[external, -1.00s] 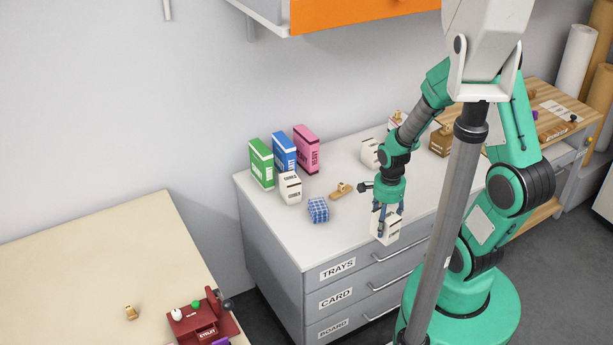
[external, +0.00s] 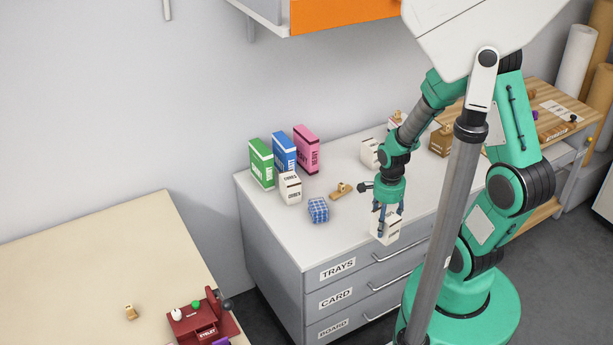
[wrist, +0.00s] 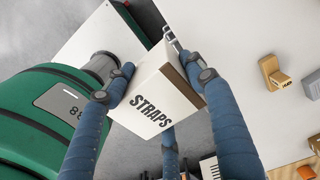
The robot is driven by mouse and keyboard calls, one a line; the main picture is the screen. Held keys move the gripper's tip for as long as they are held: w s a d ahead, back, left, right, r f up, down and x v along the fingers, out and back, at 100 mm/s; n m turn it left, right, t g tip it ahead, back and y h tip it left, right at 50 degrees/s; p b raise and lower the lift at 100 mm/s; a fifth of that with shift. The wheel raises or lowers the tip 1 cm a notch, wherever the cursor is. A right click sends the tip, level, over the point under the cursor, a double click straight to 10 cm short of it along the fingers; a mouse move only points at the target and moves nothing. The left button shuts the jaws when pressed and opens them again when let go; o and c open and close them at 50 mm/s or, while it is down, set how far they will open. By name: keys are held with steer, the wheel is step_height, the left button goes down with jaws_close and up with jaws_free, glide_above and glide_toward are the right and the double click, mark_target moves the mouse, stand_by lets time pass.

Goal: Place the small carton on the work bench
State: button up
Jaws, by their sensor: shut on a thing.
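My gripper (external: 387,222) is shut on a small white carton (external: 387,231), its fingers on opposite sides. In the wrist view the carton (wrist: 155,100) shows the dark word STRAPS and sits between the blue fingers (wrist: 163,88). It is at the front edge of the white-topped drawer cabinet (external: 345,225); I cannot tell its exact height. A cream-topped table (external: 90,255) stands at the lower left and a wood-topped bench (external: 540,95) at the right; neither has a readable name.
On the cabinet stand green (external: 261,163), blue (external: 284,153) and pink (external: 306,150) boxes, a white box (external: 290,188), a blue checked cube (external: 318,210) and a wooden stamp (external: 341,190). A red press (external: 203,318) stands on the cream table's right side; its middle is clear.

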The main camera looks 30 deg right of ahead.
steer(key=shift+w+a+r, duration=0.2)
steer(key=shift+w+a, duration=0.1)
steer(key=shift+w, duration=0.1)
steer(key=w+a+r+n+p, duration=0.2)
steer(key=w+a+r+p, duration=0.15)
steer(key=w+a, duration=0.65)
steer(key=w+a+r+n+p, duration=0.2)
steer(key=w+a+p, duration=0.25)
steer(key=a, duration=0.95)
steer(key=s+a+f+n+p, duration=0.1)
steer(key=a+n+p, duration=0.2)
steer(key=a, duration=2.7)
steer(key=shift+s+f+n+p, duration=0.15)
steer(key=shift+f+n+p, duration=0.15)
steer(key=shift+p, duration=0.8)
steer(key=w+a, duration=0.3)
steer(key=w, duration=0.1)
steer(key=w+a+f, duration=0.1)
steer(key=w+a, duration=0.2)
steer(key=a, duration=0.1)
steer(key=w+a, duration=0.4)
steer(key=shift+w+f+p, duration=0.25)
steer(key=shift+w+p, duration=0.05)
steer(key=shift+p, duration=0.1)
